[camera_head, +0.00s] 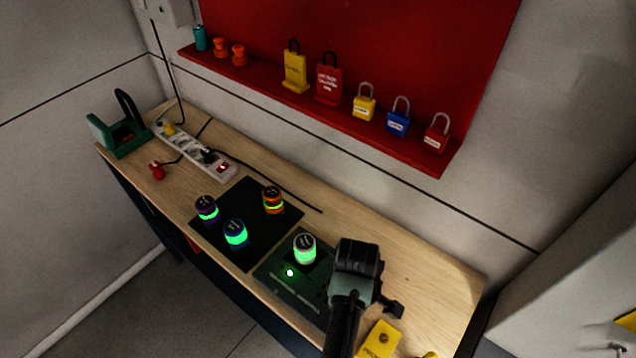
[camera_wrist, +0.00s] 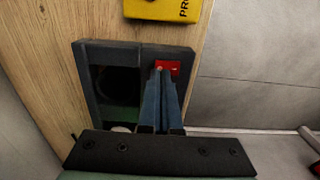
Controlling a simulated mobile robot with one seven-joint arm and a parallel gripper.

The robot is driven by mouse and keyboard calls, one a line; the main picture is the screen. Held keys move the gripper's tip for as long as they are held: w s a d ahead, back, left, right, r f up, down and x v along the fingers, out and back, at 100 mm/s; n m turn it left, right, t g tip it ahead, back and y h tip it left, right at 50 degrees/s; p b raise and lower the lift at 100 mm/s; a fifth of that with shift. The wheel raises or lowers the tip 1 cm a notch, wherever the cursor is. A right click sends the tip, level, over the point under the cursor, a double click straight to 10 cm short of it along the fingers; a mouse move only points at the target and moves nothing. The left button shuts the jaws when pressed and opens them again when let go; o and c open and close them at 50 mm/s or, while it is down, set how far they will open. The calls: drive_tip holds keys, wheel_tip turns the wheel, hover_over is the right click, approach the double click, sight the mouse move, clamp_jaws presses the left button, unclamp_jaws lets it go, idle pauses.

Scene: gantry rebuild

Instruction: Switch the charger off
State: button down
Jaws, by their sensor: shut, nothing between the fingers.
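The charger (camera_head: 285,290) is a dark flat unit on the bench in the head view. A white-bodied battery with a green glowing band (camera_head: 305,250) stands on it, and a small green light (camera_head: 290,272) is lit in front. My arm hides the charger's right part in the head view. In the wrist view, the dark charger frame (camera_wrist: 90,85) has a red switch (camera_wrist: 172,68) on its upper right panel. My gripper (camera_wrist: 160,72) is shut and empty, its fingertips over the switch's left part. I cannot tell whether they touch it.
A yellow block (camera_head: 380,338) lies right of the charger; it also shows in the wrist view (camera_wrist: 160,8). A black mat (camera_head: 255,245) with glowing batteries, a power strip (camera_head: 190,150) and a green holder (camera_head: 125,138) are farther left.

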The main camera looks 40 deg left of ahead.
drive_tip(key=shift+f+b, duration=0.6)
drive_tip(key=shift+f, duration=0.35)
idle(0.4)
drive_tip(key=shift+r, duration=0.1)
wheel_tip(320, 180, up, 7)
drive_tip(key=p, duration=0.7)
drive_tip(key=shift+w, duration=0.1)
idle(0.5)
